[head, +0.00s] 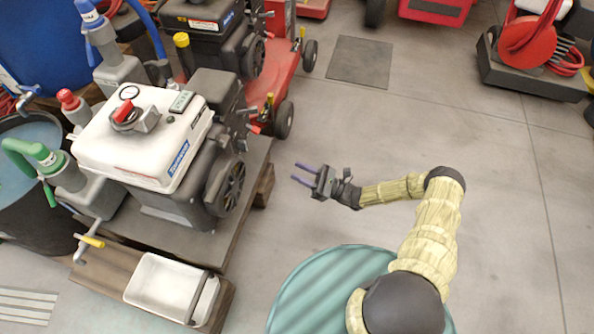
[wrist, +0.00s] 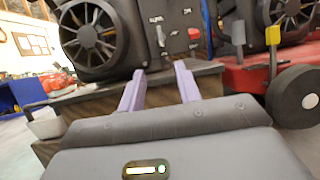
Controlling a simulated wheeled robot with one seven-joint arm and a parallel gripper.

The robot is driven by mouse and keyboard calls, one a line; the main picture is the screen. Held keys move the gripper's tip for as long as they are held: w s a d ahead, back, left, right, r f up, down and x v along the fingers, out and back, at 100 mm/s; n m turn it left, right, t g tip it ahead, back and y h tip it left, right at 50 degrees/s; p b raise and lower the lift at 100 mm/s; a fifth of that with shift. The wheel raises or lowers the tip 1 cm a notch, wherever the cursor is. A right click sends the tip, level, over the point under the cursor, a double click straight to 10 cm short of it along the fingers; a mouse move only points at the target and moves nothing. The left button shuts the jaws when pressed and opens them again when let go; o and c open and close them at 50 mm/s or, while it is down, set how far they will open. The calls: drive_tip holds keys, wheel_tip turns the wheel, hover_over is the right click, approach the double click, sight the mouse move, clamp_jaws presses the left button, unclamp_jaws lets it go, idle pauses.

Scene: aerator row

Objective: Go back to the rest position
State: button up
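My gripper (head: 304,175) is near the middle of the head view, to the right of the white-topped machine (head: 146,135) and apart from it. Its two purple fingers point left toward the machine and are spread with nothing between them. In the wrist view my gripper (wrist: 161,85) shows the same two fingers apart and empty, with the machine's round fan housing (wrist: 88,36) and a panel of switches beyond them. My arm is bent and reaches left from the lower right of the head view.
The machine stands on a wooden pallet (head: 262,186) beside a white bin (head: 170,287). A red wheeled machine (head: 284,75) is behind it. A red hose reel (head: 530,42) stands at the far right. The floor (head: 500,190) on the right is clear.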

drive_tip(key=shift+a+r, duration=0.1)
idle(0.4)
drive_tip(key=s+d+r+n+g+h+p, duration=0.3)
drive_tip(key=s+r+n+g+h+p, duration=0.3)
drive_tip(key=s+r+n+g+h, duration=0.45)
drive_tip(key=s+d+r+n+t+h+p, duration=0.2)
drive_tip(key=d+r+n+h+p, duration=0.15)
drive_tip(key=r, duration=0.65)
drive_tip(key=s+d+r+n+t+h+p, duration=0.1)
drive_tip(key=d+r+n+t+h+p, duration=0.2)
drive_tip(key=r, duration=0.7)
drive_tip(key=s+d+r+n+t+h+p, duration=0.15)
drive_tip(key=d+r+n+h, duration=0.3)
drive_tip(key=r, duration=0.55)
wheel_tip(320, 180, up, 38)
drive_tip(key=p, duration=3.7)
drive_tip(key=shift+d+t+p, duration=0.3)
drive_tip(key=shift+d+t, duration=0.1)
drive_tip(key=shift+d, duration=0.05)
